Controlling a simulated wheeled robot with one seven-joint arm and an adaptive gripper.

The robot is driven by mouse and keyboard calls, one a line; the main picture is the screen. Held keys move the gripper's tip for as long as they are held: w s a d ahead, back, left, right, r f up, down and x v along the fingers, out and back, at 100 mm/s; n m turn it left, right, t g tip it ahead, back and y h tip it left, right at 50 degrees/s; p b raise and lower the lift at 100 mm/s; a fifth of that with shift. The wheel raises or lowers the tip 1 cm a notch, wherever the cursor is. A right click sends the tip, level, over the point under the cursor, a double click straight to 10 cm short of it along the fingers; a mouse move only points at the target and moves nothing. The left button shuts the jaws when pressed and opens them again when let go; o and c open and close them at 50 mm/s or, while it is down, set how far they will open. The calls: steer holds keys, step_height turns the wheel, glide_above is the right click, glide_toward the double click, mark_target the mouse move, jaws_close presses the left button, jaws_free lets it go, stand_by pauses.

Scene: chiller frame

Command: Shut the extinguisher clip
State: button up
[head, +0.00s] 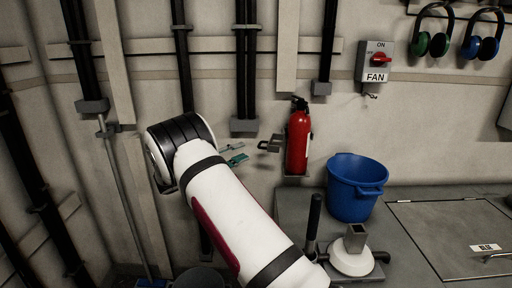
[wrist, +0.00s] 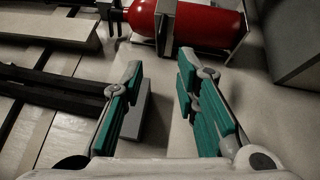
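The red extinguisher (head: 298,142) stands upright against the wall in the head view. It also lies across the top of the wrist view (wrist: 205,22). The grey clip (head: 270,144) sticks out to the left of the extinguisher at mid-height and looks swung open. In the wrist view a grey metal strap (wrist: 167,28) crosses the red body; its far side is hidden. My gripper (head: 235,153) is left of the clip, apart from it. Its teal fingers are spread with nothing between them in the wrist view (wrist: 160,62).
A blue bucket (head: 354,190) stands right of the extinguisher on a grey deck (head: 430,240). A white-based tool (head: 351,258) is in front of the bucket. A fan switch (head: 376,62) and ear defenders (head: 432,32) are on the wall. Dark conduits (head: 246,70) run down behind my arm.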

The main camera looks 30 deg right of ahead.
mark_target(270, 142)
steer(key=d, duration=0.7)
steer(key=shift+r, duration=0.4)
steer(key=shift+s+d, duration=0.1)
steer(key=shift+c, duration=0.3)
jaws_close()
